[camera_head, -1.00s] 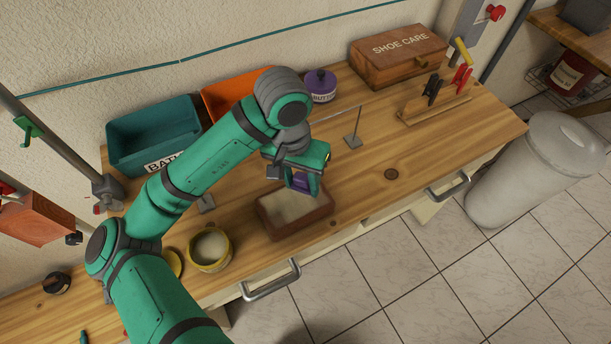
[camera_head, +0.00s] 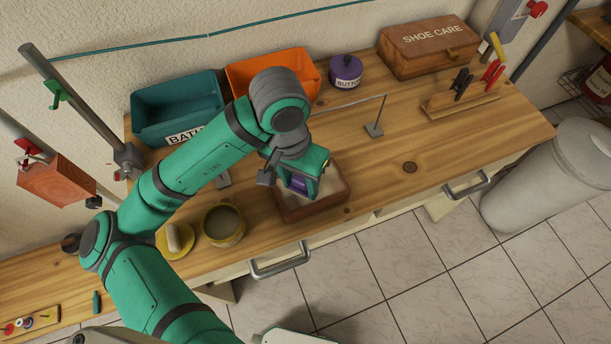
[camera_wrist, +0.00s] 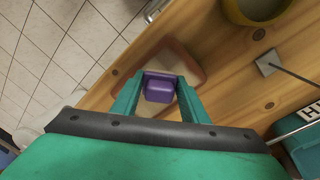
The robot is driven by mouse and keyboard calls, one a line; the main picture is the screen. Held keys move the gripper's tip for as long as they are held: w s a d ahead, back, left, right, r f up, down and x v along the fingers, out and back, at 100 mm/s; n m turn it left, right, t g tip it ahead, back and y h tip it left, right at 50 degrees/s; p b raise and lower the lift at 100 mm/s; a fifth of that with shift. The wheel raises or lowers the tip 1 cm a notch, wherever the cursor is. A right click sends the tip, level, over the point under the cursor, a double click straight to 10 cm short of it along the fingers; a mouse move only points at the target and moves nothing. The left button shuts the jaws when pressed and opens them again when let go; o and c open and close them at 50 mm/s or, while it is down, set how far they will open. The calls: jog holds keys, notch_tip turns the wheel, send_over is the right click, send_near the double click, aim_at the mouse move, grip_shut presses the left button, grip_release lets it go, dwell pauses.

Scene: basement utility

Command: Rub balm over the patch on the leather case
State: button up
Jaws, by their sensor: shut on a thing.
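The leather case (camera_head: 318,212) is a low reddish-brown box near the front edge of the bench, with a pale patch (camera_head: 326,190) on top. My gripper (camera_head: 299,188) is shut on a purple block (camera_head: 298,182), over the left part of the patch. The block also shows between the fingers in the wrist view (camera_wrist: 159,90), with the case's rim (camera_wrist: 186,62) behind it. The fingers hide part of the patch, and I cannot tell whether the block touches it.
A yellow disc (camera_head: 172,246) with a pale piece on it lies left of the tub. A thin metal stand (camera_head: 374,130) is behind the case. Teal (camera_head: 175,108) and orange (camera_head: 272,75) bins, a purple jar (camera_head: 346,72) and a shoe care box (camera_head: 430,45) line the wall.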

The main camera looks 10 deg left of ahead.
jog(key=shift+s+a, duration=0.45)
jog(key=shift+s, duration=0.3)
jog(key=shift+s+a, duration=0.4)
jog(key=shift+s, duration=0.3)
jog(key=shift+f, duration=0.1)
jog(key=shift+s+d, duration=0.35)
jog(key=shift+s, duration=0.1)
jog(key=shift+w+a, duration=0.7)
jog(key=shift+w, duration=0.25)
jog(key=shift+s+d, duration=0.1)
jog(key=shift+s, duration=0.05)
